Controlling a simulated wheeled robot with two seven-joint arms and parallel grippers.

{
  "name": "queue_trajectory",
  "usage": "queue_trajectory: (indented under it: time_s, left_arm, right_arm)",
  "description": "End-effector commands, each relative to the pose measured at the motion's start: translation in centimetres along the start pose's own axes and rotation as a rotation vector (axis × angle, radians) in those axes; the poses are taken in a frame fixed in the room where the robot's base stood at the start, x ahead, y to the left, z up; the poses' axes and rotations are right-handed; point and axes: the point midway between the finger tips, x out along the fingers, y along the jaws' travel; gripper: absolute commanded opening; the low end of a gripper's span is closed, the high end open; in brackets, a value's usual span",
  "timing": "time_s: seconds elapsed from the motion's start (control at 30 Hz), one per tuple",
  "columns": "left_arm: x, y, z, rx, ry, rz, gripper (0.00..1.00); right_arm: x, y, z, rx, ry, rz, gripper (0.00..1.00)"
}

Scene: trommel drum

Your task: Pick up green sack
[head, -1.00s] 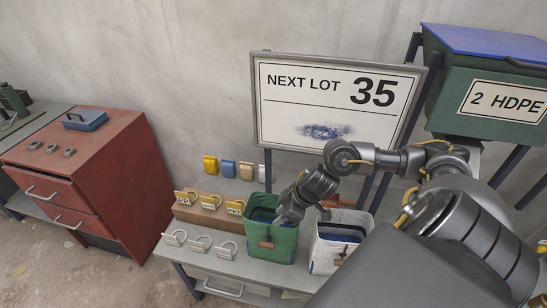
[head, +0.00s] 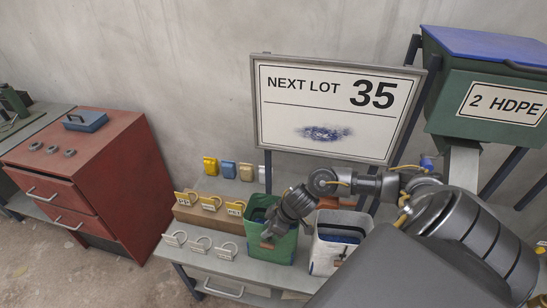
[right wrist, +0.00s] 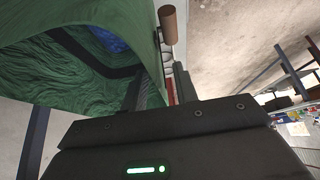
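The green sack (head: 283,250) stands open-topped on the grey bench, with blue material inside. My left gripper is out of view.
A white sack (head: 328,256) stands just right of the green one. Several padlock-like tagged pieces (head: 200,243) and a wooden block (head: 205,215) lie left of it on the bench (head: 235,270). A sign (head: 335,110) stands behind; a green bin (head: 480,80) is at upper right.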

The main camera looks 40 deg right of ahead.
Motion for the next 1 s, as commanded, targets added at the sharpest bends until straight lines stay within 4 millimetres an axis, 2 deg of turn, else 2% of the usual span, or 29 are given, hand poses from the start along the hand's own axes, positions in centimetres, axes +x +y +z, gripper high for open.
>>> queue_trajectory:
  time_s: [0.87,1.0]
  left_arm:
    - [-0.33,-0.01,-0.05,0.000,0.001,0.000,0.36]
    - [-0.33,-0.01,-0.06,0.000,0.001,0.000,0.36]
  right_arm:
    - [0.38,-0.01,0.26,0.000,0.000,0.000,0.29]
    - [0.38,-0.01,0.26,0.000,0.000,0.000,0.14]
